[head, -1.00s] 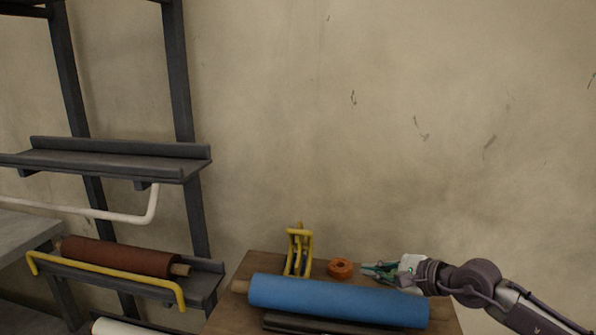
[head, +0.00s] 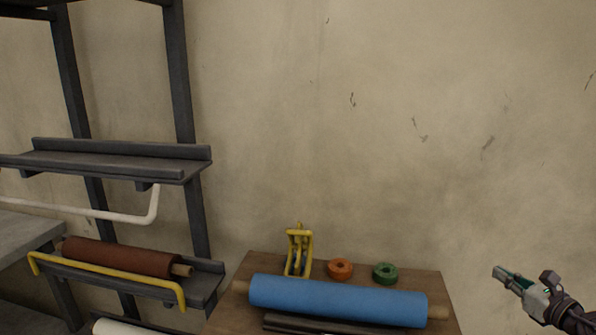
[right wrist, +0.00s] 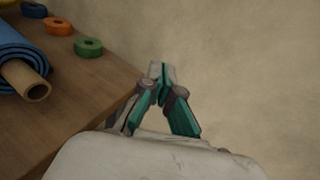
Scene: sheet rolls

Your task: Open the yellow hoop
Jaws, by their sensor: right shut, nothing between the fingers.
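The yellow hoop (head: 108,277) is a bent yellow bar on the rack at the lower left of the head view. It runs across the front of the brown roll (head: 121,258), which lies on a dark shelf. My right gripper (head: 498,273) is at the far right of the head view, beyond the table's right edge and far from the hoop. In the right wrist view the right gripper (right wrist: 162,70) is shut with nothing in it, beside the table edge. My left gripper is not in view.
A wooden table (head: 440,290) holds a blue roll (head: 338,301), a yellow dispenser (head: 300,252), an orange tape ring (head: 340,268) and a green tape ring (head: 385,273). A white bar (head: 90,212) sits above the yellow hoop on the rack. The wall behind is bare.

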